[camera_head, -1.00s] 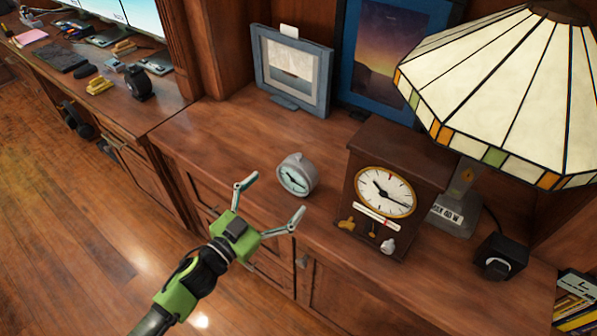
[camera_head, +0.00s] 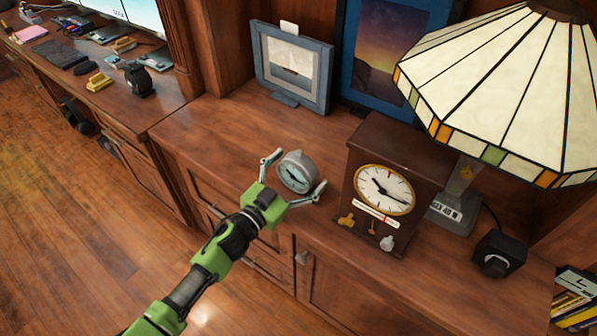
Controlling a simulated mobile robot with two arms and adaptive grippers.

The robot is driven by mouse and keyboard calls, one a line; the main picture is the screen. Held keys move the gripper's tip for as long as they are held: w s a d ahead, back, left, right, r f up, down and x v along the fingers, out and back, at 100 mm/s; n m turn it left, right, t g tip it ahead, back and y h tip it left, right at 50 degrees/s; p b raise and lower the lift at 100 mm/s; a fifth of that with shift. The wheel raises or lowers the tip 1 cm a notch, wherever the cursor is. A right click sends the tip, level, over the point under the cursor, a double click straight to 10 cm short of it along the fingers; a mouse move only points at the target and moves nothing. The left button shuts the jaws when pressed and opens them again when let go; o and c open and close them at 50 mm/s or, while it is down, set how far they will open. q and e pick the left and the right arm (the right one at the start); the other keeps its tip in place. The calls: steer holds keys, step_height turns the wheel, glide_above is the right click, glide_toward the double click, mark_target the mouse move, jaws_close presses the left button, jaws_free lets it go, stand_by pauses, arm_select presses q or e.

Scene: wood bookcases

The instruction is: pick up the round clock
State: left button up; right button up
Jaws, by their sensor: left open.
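My left gripper (camera_head: 296,172) is green with grey fingers. It is open, with one finger at the clock's left side and the other at its lower right. I cannot tell whether either finger touches the clock. My right gripper is not in view.
A brown box clock (camera_head: 362,232) stands close to the right of the round clock. Behind are a grey picture frame (camera_head: 322,80) and a blue frame (camera_head: 345,60). A lamp (camera_head: 490,90) overhangs the right side. The top left of the clock is clear.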

arm_select(q)
steer(key=c, duration=1.5)
steer(key=shift+r, duration=0.1)
steer(key=shift+c, duration=0.6)
steer(key=shift+r, duration=0.1)
